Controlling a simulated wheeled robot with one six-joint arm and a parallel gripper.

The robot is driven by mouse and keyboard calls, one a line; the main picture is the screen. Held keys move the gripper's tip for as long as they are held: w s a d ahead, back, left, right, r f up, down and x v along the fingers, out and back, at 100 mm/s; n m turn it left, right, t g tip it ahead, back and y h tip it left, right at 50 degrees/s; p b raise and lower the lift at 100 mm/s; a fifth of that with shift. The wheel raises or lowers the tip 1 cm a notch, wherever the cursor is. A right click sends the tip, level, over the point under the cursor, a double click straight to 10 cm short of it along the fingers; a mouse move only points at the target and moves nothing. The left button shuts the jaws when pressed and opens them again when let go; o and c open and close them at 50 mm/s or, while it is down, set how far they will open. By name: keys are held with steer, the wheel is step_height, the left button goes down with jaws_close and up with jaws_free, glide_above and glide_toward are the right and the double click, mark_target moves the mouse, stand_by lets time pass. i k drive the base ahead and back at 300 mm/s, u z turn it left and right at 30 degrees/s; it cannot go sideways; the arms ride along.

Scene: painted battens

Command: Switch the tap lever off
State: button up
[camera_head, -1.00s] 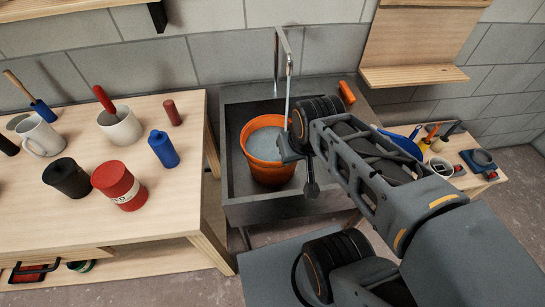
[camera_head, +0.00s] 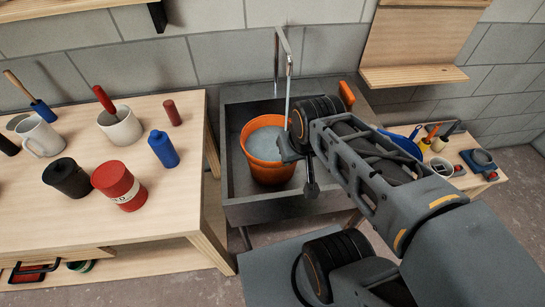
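The metal tap (camera_head: 279,55) rises at the back of the grey sink (camera_head: 262,211), and a thin stream of water (camera_head: 288,95) runs from its spout into an orange bucket (camera_head: 268,170). The bucket stands in the sink with water in it. An orange piece (camera_head: 346,93), which looks like the tap lever, sticks up at the sink's back right, partly hidden behind my arm. My gripper (camera_head: 300,168) is over the right side of the sink, beside the bucket's right rim and in front of the orange piece. My wrist hides much of it, so its opening is unclear.
A wooden table (camera_head: 179,212) on the left holds a red can (camera_head: 119,186), a black can, mugs and a blue bottle (camera_head: 164,149). A smaller table with tools stands at the right (camera_head: 484,186). A wooden shelf (camera_head: 413,76) is on the wall above the sink's right.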

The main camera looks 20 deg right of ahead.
mark_target(383, 131)
steer(key=z, duration=1.4)
steer(key=k, duration=1)
steer(key=z, duration=0.8)
steer(key=i, duration=1.45)
steer(key=u, duration=1.45)
